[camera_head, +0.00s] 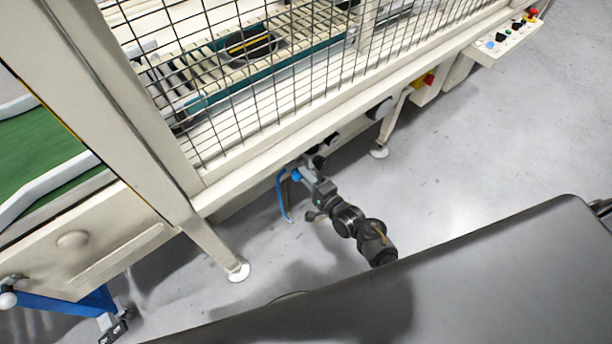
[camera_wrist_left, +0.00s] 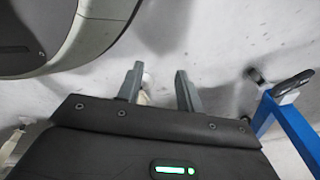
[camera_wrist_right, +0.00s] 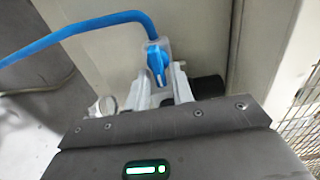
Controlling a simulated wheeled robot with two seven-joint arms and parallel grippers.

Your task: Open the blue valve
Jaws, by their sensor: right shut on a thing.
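The blue valve (camera_wrist_right: 157,62) shows in the right wrist view as a small blue handle on a pale fitting, with a blue hose (camera_wrist_right: 75,30) curving off to the left. In the head view, the valve (camera_head: 297,175) is low on the machine's side below the mesh guard. My right gripper (camera_wrist_right: 160,82) is at the valve, its fingers on either side of the handle and shut on it. The exact finger contact is partly hidden. My left gripper (camera_wrist_left: 159,80) is open and empty above the grey floor in the left wrist view.
The pale machine frame (camera_head: 290,125) with a wire mesh guard (camera_head: 250,95) stands above the valve. A machine foot (camera_head: 238,270) is left of my right arm. A blue stand (camera_wrist_left: 292,130) is right of my left gripper. Open floor (camera_head: 500,150) lies to the right.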

